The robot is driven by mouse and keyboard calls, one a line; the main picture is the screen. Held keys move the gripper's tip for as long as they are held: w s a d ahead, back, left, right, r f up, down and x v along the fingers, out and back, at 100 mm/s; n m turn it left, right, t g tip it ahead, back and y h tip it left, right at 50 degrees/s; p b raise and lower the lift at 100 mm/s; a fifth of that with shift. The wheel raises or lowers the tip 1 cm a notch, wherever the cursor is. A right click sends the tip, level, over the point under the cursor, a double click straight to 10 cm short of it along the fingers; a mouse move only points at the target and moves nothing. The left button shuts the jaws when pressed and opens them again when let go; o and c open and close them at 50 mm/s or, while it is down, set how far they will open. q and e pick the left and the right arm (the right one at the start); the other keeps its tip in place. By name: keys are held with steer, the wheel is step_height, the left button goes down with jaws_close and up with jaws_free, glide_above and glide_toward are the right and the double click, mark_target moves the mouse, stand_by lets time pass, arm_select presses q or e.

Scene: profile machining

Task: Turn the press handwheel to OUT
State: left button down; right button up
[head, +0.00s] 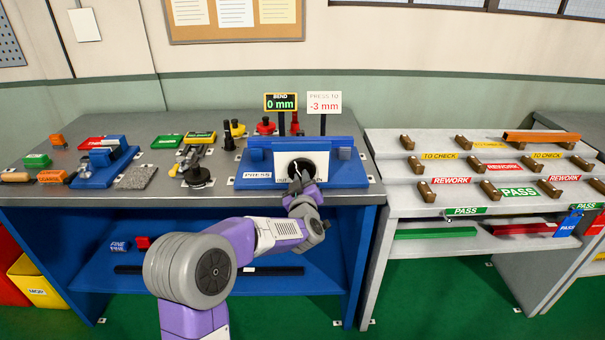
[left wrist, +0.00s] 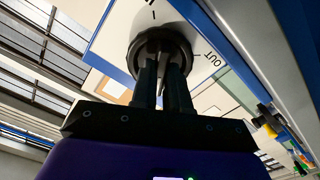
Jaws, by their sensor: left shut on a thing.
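The press (head: 258,160) is a blue block with a white front panel, on the grey bench. Its black handwheel (head: 302,167) is on that panel, partly hidden by my gripper. In the left wrist view the handwheel (left wrist: 160,45) is a round black knob, with the word OUT on the dial to its right. My left gripper (head: 299,184) is shut on the handwheel, its two dark fingers (left wrist: 162,75) reaching up to it. The BEND display (head: 281,102) above reads 0 mm. The sign beside it (head: 324,102) reads PRESS TO -3 mm. My right gripper is not seen.
Left of the press, the bench holds a blue vise (head: 104,168), a black round fixture (head: 198,177) and several coloured labels. To the right, a stepped rack (head: 470,140) carries an orange bar (head: 541,137) and brown supports. Green floor shows below.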

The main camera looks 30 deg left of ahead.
arm_select(q)
steer(key=n, duration=0.4)
steer(key=n, duration=0.4)
steer(key=shift+n, duration=0.3)
stand_by(0.3)
steer(key=n, duration=0.4)
steer(key=shift+n, duration=0.3)
